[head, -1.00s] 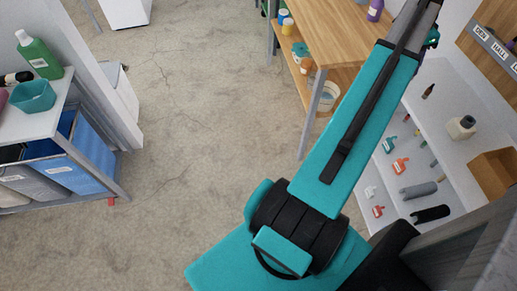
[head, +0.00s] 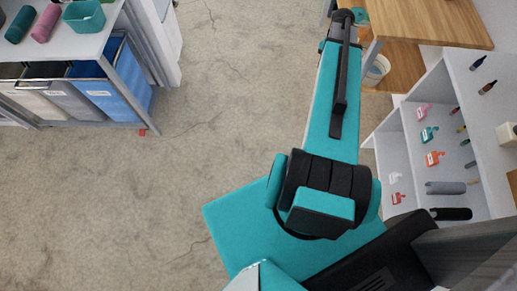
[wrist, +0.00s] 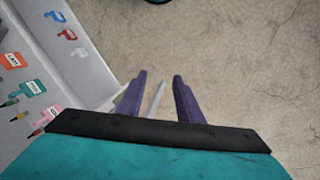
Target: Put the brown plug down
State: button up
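I cannot make out a brown plug in either view. My gripper (wrist: 160,98) shows in the wrist view as two purple fingers standing apart. Bare floor shows between them, along with a thin pale strip (wrist: 155,98) that I cannot identify; it touches neither finger. In the head view, the end of my arm is at the top, beside the wooden table, and my fingers do not show clearly there.
A white shelf unit (head: 403,128) at right holds small coloured tagged items, a grey cylinder (head: 445,188) and a black cylinder (head: 451,213). A wooden table (head: 440,22) is at top right, with a white bucket (head: 377,68) below. A rack with a blue bin (head: 116,90) stands left. The middle floor is clear.

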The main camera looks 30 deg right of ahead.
jog(key=w+a+f+n, duration=0.1)
jog(key=a+f+n, duration=0.1)
jog(key=a+f, duration=0.35)
jog(key=a+f+n, duration=0.2)
jog(key=a+f, duration=0.1)
jog(key=a, duration=0.5)
jog(key=s+a+f+n+g, duration=0.1)
jog(key=s+a+f+n, duration=0.2)
jog(key=a, duration=0.6)
jog(key=s+a+f+n+g, duration=0.1)
jog(key=s+a+f+n, duration=0.2)
jog(key=s+a+f, duration=0.2)
jog(key=s+a+f+n+g, duration=0.1)
jog(key=s+a+f+n, duration=0.2)
jog(key=a, duration=0.9)
jog(key=s+f, duration=0.2)
jog(key=s, duration=0.2)
jog(key=shift+s+a+n, duration=0.3)
jog(key=shift+s, duration=0.05)
jog(key=shift+f, duration=0.1)
notch_tip(320, 180, down, 3)
jog(key=b, duration=0.3)
jog(key=shift+s+g, duration=0.1)
jog(key=shift+g, duration=0.2)
